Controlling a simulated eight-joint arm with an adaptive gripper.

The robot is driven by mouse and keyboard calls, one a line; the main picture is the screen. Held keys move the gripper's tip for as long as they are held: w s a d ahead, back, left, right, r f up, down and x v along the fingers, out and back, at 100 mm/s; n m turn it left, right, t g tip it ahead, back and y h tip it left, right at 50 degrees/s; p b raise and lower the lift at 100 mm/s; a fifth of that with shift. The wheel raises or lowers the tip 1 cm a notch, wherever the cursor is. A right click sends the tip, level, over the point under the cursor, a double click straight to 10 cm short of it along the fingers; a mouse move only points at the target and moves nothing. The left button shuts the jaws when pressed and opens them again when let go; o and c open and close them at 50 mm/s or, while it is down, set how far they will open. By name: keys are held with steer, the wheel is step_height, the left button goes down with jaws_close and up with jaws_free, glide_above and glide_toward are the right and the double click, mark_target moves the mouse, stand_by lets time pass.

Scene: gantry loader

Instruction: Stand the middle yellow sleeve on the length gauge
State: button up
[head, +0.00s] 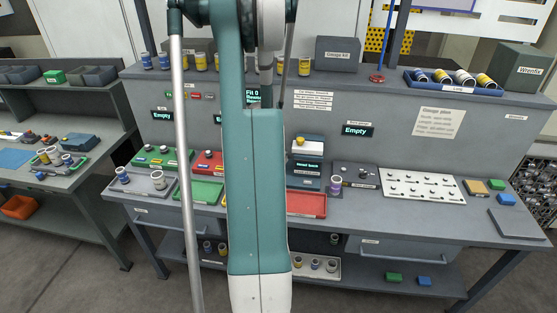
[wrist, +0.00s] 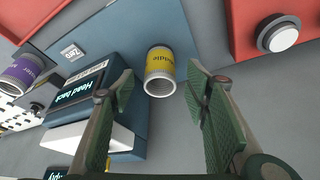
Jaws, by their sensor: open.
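The middle yellow sleeve (wrist: 160,64), labelled "Middle", is in the wrist view. It appears to stand on a blue plate (wrist: 125,25) beside the length gauge (wrist: 88,96), with its open rim toward the camera. My gripper (wrist: 161,82) is open, one finger on each side of the sleeve in the picture. I cannot tell whether the fingers touch it; nothing shows as clamped. In the head view the length gauge (head: 305,172) stands right of my arm, with a lit display and a white and yellow top. My arm hides the gripper and the sleeve there.
A purple sleeve (head: 335,182) stands on a grey fixture right of the gauge. A red tray (head: 306,204) lies in front of the gauge. A white board (head: 422,186) is further right. Yellow and blue sleeves line the back shelf.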

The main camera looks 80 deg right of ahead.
steer(key=v, duration=0.6)
steer(key=shift+r, duration=0.35)
steer(key=shift+w+a, duration=0.1)
stand_by(0.5)
stand_by(0.4)
